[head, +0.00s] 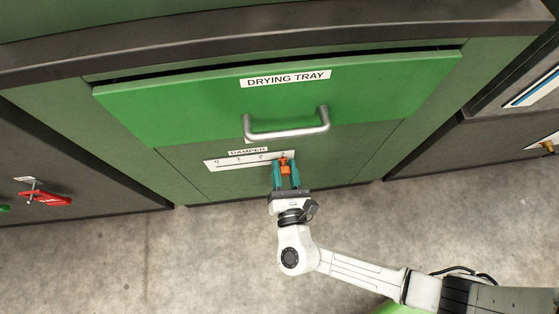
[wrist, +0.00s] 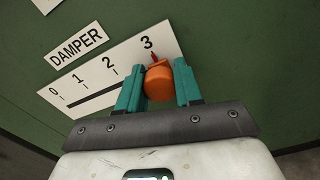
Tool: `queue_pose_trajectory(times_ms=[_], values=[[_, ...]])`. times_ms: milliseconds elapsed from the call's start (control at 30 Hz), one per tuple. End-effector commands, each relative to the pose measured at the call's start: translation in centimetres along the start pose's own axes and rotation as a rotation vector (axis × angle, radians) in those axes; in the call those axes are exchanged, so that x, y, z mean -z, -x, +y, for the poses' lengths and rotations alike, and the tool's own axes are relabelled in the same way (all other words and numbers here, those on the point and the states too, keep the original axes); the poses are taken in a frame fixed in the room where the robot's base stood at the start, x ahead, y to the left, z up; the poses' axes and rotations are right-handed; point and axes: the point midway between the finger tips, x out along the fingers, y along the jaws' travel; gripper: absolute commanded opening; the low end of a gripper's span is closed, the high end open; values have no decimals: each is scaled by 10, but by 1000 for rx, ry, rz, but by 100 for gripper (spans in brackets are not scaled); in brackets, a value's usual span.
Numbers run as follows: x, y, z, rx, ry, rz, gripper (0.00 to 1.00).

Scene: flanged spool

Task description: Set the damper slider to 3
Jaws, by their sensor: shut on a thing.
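The damper slider is an orange knob (wrist: 158,82) with a small red pointer, on a white scale plate (wrist: 92,88) marked 0 to 3. In the wrist view the pointer stands at or just beside the tick under the 3. My gripper (wrist: 159,90) has its teal fingers on both sides of the knob and is shut on it. In the head view the orange knob (head: 285,167) is at the right end of the scale plate (head: 228,162), between the fingers of my gripper (head: 286,174). The fingers partly cover the plate's right end.
A green drawer front labelled DRYING TRAY (head: 200,102) with a metal bar handle (head: 287,131) is above the scale. A red handle (head: 45,198) is on a dark cabinet at the left. The concrete floor (head: 150,260) in front is clear.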

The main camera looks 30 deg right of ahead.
Motion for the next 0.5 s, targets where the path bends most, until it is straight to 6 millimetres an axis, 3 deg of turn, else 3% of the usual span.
queue_pose_trajectory(times_ms=[133,167,400,500], values=[[0,0,-6,11,6,-4,0],[0,0,-6,11,6,-4,36],[0,0,-5,10,5,-3,59],[0,0,-4,9,4,-3,60]])
